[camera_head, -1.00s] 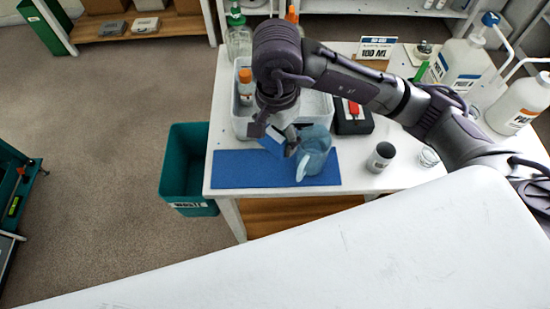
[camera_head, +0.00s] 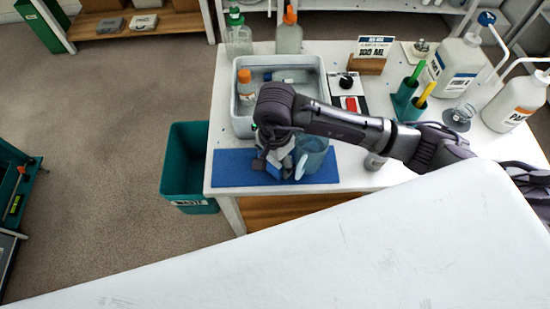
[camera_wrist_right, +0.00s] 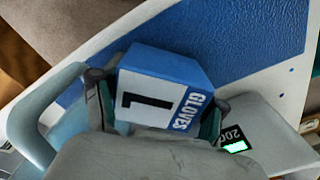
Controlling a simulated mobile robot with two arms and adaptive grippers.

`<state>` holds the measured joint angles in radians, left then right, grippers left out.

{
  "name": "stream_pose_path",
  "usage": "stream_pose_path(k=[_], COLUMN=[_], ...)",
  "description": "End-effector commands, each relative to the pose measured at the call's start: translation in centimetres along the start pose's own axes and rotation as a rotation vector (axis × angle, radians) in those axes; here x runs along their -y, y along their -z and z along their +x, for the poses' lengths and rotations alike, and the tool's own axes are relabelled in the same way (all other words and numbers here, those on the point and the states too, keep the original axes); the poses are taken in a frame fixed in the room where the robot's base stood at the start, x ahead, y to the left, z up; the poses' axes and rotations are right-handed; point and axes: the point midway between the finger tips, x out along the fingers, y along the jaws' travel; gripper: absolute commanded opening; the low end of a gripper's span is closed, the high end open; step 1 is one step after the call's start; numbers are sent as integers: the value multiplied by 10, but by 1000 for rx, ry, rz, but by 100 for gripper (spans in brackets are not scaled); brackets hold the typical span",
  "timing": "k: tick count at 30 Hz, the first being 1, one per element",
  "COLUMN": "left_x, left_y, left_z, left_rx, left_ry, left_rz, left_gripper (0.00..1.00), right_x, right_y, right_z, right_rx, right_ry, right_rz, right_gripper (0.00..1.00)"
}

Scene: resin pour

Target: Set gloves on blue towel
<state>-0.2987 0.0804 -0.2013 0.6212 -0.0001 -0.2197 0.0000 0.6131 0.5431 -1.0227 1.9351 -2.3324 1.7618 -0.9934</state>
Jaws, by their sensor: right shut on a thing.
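The blue towel (camera_head: 229,168) lies flat along the table's front edge; it also shows in the wrist view (camera_wrist_right: 255,35). My right gripper (camera_head: 275,160) is over the towel's middle. It is shut on the gloves box (camera_wrist_right: 163,88), a small blue and white box marked "GLOVES" and "1", with a finger at each side. In the head view the box (camera_head: 273,171) shows only partly below the gripper, low over or on the towel; I cannot tell if it touches. My left gripper is not in view.
A translucent blue jug (camera_head: 314,156) stands close to the right of the gripper, on the towel's right part. A grey bin (camera_head: 242,122) with bottles is behind. A teal waste bin (camera_head: 182,180) stands left of the table (camera_head: 222,105). The towel's left end is bare.

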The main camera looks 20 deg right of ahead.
Motion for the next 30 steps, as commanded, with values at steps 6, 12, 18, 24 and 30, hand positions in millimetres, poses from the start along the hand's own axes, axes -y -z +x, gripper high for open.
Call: stream_pose_path(k=[6, 12, 18, 24, 30], left_x=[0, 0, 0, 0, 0], left_y=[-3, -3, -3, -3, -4], left_z=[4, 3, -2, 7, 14], left_rx=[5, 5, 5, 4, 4], left_ry=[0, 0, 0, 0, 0], left_rz=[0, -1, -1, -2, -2], left_gripper=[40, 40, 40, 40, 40], right_x=[0, 0, 0, 2, 1], right_y=[0, 0, 0, 1, 1], right_z=[2, 2, -3, -32, -77], right_rx=[0, 0, 1, -2, -3], right_ry=[1, 0, 0, 7, 7], right_rz=[0, 0, 1, -1, -1], right_gripper=[82, 82, 82, 82, 82])
